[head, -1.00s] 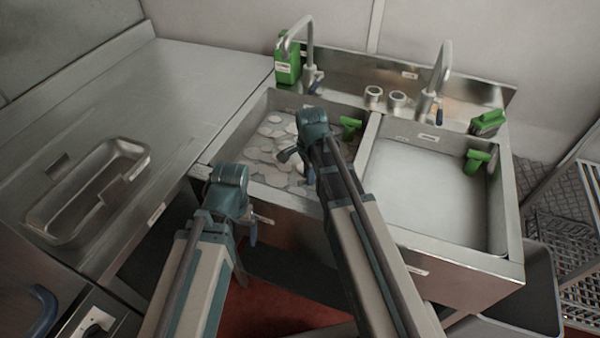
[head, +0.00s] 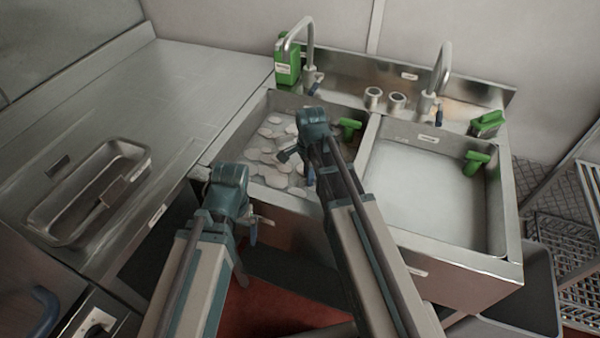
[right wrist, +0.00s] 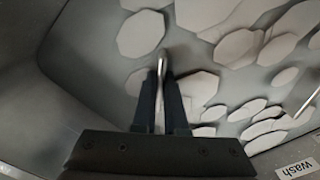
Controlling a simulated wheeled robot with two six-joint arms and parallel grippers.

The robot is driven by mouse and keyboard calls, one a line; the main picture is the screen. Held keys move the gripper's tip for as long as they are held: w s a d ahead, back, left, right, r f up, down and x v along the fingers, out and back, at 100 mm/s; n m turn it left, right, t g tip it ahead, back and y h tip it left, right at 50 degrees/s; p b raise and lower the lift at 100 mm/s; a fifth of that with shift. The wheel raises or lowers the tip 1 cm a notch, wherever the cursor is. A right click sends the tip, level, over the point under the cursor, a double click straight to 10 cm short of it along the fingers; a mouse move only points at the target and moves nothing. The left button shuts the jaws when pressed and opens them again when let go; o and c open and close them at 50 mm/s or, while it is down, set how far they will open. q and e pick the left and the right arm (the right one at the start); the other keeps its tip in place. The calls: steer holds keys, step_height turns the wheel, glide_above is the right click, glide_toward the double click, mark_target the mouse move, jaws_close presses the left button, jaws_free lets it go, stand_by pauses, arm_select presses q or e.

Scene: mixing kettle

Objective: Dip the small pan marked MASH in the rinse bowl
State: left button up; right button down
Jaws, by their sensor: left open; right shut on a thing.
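My right gripper (head: 308,172) is over the left basin (head: 255,118), which holds pale flat suds; a "wash" label (right wrist: 298,169) shows in the right wrist view. There its fingers (right wrist: 161,95) are shut on a thin, upright metal piece (right wrist: 162,65), seen edge-on. I cannot tell how much of the held thing is below, and no MASH mark is readable. My left gripper (head: 250,228) is open, low in front of the sink's left front edge. The right basin (head: 430,200) has a smooth grey surface without suds; its label is too small to read.
A tray (head: 45,222) with a small dark thing in it is on the left counter (head: 130,80). A divider (head: 366,143) separates the basins. Two taps (head: 308,50) (head: 443,65) stand behind them. Green handled things (head: 349,127) (head: 477,160) are at the basin walls.

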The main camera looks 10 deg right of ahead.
step_height(320, 180, up, 12)
steer(key=p, duration=1.1)
steer(key=shift+f, duration=0.25)
